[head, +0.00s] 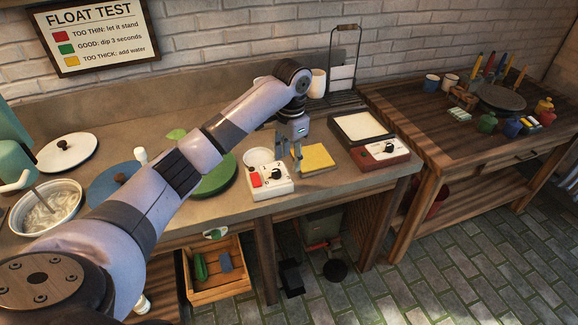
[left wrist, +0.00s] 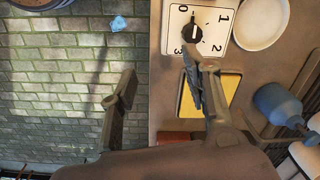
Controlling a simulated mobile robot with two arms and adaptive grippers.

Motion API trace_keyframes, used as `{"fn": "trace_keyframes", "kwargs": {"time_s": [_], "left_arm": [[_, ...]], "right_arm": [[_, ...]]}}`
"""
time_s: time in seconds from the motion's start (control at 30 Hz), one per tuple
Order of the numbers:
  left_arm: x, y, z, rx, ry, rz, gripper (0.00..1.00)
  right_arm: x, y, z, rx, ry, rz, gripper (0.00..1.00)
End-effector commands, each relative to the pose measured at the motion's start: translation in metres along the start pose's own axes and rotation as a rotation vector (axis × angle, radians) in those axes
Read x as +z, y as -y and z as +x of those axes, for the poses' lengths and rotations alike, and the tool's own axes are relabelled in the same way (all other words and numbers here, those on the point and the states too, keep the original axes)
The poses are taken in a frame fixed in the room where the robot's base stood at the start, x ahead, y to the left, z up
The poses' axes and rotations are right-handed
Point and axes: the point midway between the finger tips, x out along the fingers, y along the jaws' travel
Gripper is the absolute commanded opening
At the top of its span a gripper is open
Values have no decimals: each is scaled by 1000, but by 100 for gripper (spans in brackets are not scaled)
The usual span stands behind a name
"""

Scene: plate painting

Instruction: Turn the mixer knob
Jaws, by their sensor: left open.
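The mixer knob (head: 278,173) is a black dial on a white control box (head: 271,188) with a red switch, on the workbench. In the left wrist view the knob (left wrist: 193,32) sits among the marks 0 to 3. Its exact setting is hard to read. My left gripper (head: 297,158) is open and empty, just right of the box in the head view, above the near side of a yellow sponge-like pad. My right gripper is out of view.
The yellow pad (head: 315,157) lies right of the box. A red box with its own dial (head: 381,153) stands farther right. A small white bowl (head: 257,157) is behind the control box, and a green disc (head: 217,178) is to its left. The bench's front edge is close.

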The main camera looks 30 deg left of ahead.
Motion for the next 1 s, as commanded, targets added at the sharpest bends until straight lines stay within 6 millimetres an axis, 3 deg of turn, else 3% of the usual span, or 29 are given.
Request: {"fn": "trace_keyframes", "kwargs": {"time_s": [0.03,0.1,0.2,0.37,0.57,1.0], "left_arm": [[0,18,-23,0,-1,-29,44],[3,34,-47,10,0,-59,44],[7,49,-71,25,0,-89,44],[10,58,-85,38,-1,-110,44],[11,58,-63,39,2,-111,44],[11,54,32,39,3,-111,44]], "right_arm": [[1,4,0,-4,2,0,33],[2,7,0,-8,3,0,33],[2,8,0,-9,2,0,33],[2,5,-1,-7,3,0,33],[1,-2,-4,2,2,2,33],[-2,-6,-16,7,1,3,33]]}}
